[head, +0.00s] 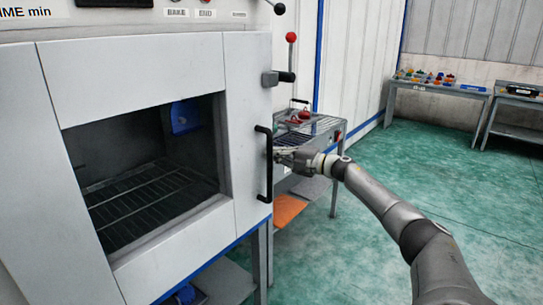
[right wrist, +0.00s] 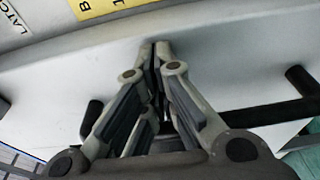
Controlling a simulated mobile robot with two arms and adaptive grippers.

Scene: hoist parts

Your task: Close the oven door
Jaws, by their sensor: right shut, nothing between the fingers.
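The white oven door (head: 248,100) fills the left of the head view, with a dark window that shows a wire rack (head: 150,195). A black vertical handle (head: 264,165) is on its right side. I cannot tell whether the door is fully closed. My right gripper (head: 283,157) is just right of the handle, partly hidden by it. In the right wrist view the right gripper (right wrist: 157,52) is shut and empty, its tips close to a white surface (right wrist: 235,65); contact is unclear. A dark bar (right wrist: 270,113) runs behind the fingers. My left gripper is not in view.
A grey latch with a black grip (head: 280,77) sticks out at the oven's right edge. A metal table (head: 325,125) with red items stands behind my right gripper. Another table (head: 445,87) with small coloured parts is at the back. The green floor at right is clear.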

